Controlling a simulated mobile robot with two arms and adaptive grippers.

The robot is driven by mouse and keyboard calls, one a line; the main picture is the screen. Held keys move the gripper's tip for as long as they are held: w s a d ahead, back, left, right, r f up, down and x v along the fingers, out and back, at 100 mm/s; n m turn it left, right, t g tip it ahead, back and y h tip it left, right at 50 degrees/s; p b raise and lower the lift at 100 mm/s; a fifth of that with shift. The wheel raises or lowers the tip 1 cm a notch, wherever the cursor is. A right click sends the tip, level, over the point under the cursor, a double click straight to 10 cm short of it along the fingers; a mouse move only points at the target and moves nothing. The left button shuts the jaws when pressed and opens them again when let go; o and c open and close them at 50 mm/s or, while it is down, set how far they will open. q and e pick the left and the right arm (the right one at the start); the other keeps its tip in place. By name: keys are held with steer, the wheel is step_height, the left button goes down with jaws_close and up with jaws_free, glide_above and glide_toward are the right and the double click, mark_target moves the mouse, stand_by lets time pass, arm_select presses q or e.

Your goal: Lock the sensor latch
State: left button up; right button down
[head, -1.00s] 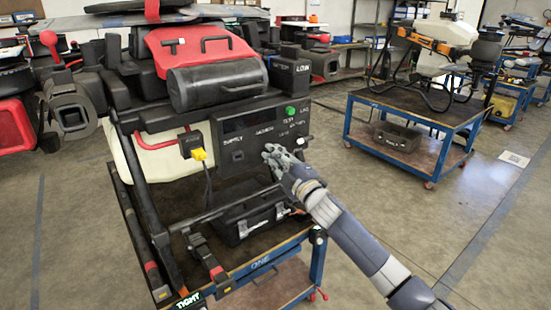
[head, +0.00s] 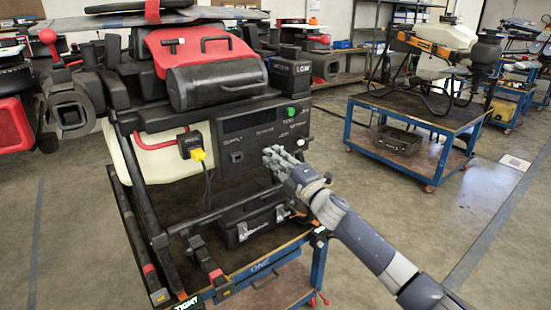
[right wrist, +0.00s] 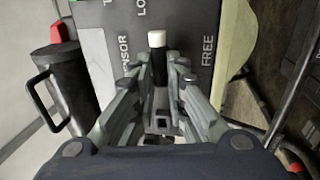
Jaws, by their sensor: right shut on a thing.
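The sensor latch (right wrist: 158,42) shows in the right wrist view as a short black handle with a white end. It stands in front of a grey panel (right wrist: 184,18) lettered SENSOR to its left and FREE to its right, with a partly cut-off LO word above. My right gripper (right wrist: 160,62) has its fingers on both sides of the handle and is shut on it. In the head view my right gripper (head: 272,157) is at the right part of the drone's dark control panel (head: 232,163) and hides the latch. My left gripper is not in view.
A green button (head: 292,113) is above my right gripper. A black case (head: 250,222) lies below on the blue cart (head: 262,264). Open floor lies to the right, before another cart (head: 437,150).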

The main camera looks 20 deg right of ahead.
steer(key=shift+f, duration=0.1)
steer(key=c, duration=1.6)
jaws_free()
steer(key=v, duration=1.2)
